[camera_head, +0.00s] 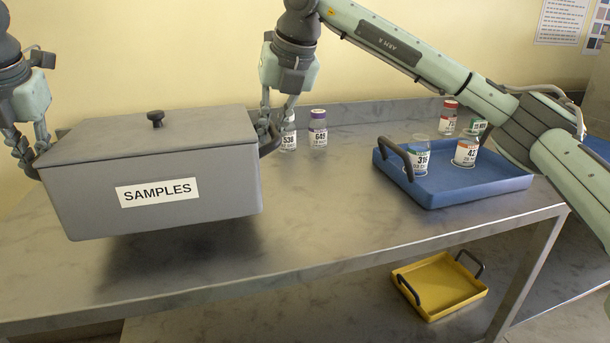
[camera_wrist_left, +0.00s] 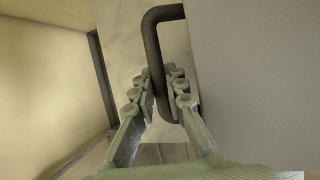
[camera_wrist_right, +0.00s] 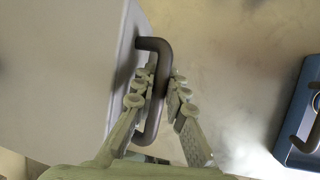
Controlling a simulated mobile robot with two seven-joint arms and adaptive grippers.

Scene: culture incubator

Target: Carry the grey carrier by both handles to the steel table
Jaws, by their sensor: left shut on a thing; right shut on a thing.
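The grey carrier (camera_head: 88,196), a lidded box with a SAMPLES label and a dark knob, is level above the left part of the steel table (camera_head: 335,212); a shadow shows under it. My left gripper (camera_head: 33,163) is shut on its left handle, and that handle (camera_wrist_left: 155,60) shows between the fingers in the left wrist view. My right gripper (camera_head: 268,133) is shut on the right handle (camera_head: 272,144), which also shows between the fingers in the right wrist view (camera_wrist_right: 157,90). The carrier hides part of the tabletop behind it.
A blue tray (camera_head: 480,190) with several vials stands on the table's right. Two vials, one purple-capped (camera_head: 318,130), stand close to the right gripper, behind the carrier's right end. A yellow tray (camera_head: 440,288) sits on a lower surface. The middle of the table is clear.

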